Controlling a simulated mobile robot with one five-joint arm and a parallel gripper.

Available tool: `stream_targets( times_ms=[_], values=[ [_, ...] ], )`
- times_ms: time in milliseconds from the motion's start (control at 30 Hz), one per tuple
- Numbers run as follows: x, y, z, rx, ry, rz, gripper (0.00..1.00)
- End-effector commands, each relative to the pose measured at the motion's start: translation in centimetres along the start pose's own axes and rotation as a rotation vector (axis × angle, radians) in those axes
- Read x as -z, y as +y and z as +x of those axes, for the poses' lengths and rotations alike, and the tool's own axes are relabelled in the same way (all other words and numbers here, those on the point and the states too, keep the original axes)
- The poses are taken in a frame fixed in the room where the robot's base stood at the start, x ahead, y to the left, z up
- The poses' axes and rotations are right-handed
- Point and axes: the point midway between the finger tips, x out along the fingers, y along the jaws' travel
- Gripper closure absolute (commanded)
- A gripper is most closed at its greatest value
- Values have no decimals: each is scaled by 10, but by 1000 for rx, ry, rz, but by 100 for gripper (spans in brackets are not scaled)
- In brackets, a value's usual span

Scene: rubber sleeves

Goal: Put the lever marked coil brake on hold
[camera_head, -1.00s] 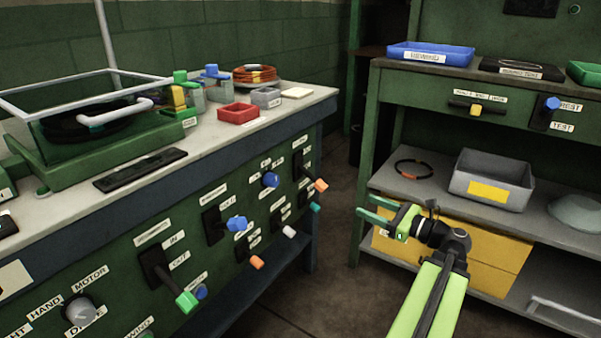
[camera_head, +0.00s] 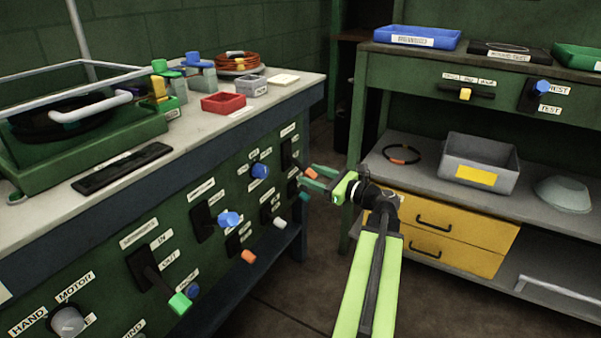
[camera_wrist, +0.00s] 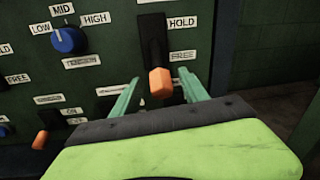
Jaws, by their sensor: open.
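An orange-knobbed lever (camera_wrist: 160,82) stands in a black upright slot plate in the wrist view, with a HOLD label beside its upper part and a FREE label lower down. The knob is low, near the FREE level. Its name label is not readable. In the head view its orange knob (camera_head: 310,172) is at the right end of the green panel, partly behind my fingers. My gripper (camera_head: 305,179) is open at the panel. In the wrist view its green fingers (camera_wrist: 159,77) stand on either side of the knob, with visible gaps; contact cannot be told.
A blue MID/LOW/HIGH knob (camera_wrist: 67,40) is left of the lever. Another orange lever (camera_wrist: 40,140) is lower left. More levers, including a green-tipped one (camera_head: 180,303), line the panel. A shelf unit with yellow drawers (camera_head: 440,235) stands right, beyond open floor.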

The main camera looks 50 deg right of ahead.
Motion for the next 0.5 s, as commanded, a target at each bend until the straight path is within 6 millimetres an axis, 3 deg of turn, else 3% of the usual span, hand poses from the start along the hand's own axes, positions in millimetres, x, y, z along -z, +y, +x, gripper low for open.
stream_targets(
  times_ms=[200, 500],
  values=[
    [0, -1, 36, 0, 0, 0, 48],
    [0, -1, 45, 3, 0, 0, 48]
  ],
)
